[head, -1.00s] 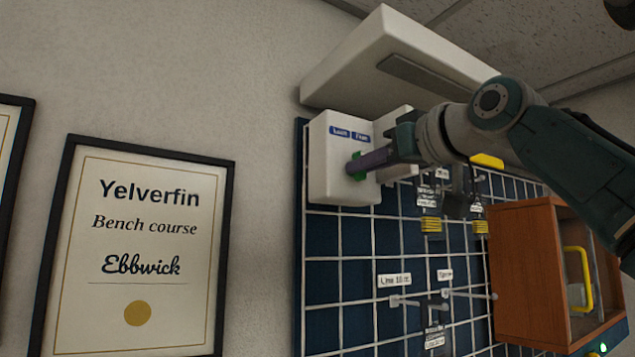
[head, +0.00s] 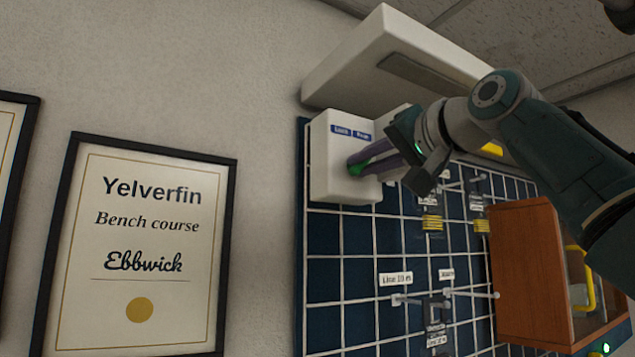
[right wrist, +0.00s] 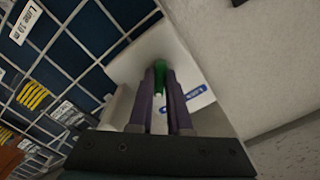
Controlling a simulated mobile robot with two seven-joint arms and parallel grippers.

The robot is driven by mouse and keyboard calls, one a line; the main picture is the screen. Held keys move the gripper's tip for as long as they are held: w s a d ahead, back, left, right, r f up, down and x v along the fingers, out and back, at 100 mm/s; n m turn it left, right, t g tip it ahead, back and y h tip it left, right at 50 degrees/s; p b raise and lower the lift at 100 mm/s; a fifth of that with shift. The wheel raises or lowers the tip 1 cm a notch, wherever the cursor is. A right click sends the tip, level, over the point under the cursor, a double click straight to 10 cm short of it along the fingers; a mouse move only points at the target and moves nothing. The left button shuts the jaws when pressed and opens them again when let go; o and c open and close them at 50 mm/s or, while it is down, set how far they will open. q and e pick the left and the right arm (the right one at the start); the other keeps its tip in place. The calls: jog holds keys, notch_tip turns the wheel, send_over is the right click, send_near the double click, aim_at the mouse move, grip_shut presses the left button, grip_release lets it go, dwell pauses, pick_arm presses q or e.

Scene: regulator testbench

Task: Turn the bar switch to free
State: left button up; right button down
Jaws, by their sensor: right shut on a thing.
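The bar switch is a white box (head: 330,178) at the upper left of the wall panel, with a green bar (head: 375,150) on its front. Two small blue labels sit above the bar; the left one (head: 341,130) seems to read "Lock", the right one (head: 362,135) "Free". In the head view the bar slants up to the right. My right gripper (head: 362,160) has its purple fingers on either side of the bar, shut on it. The right wrist view also shows the green bar (right wrist: 160,74) between the fingertips. My left gripper is not in view.
A white overhead unit (head: 385,60) juts out just above the switch box. A blue panel with a white grid (head: 340,250) carries hooks and tags below. A wooden cabinet (head: 525,270) with a yellow handle stands at the right. A framed certificate (head: 140,245) hangs left.

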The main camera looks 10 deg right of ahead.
jog(key=shift+m, duration=0.4)
jog(key=c, duration=0.9)
grip_release()
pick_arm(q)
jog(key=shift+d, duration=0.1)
pick_arm(e)
jog(key=shift+o, duration=0.2)
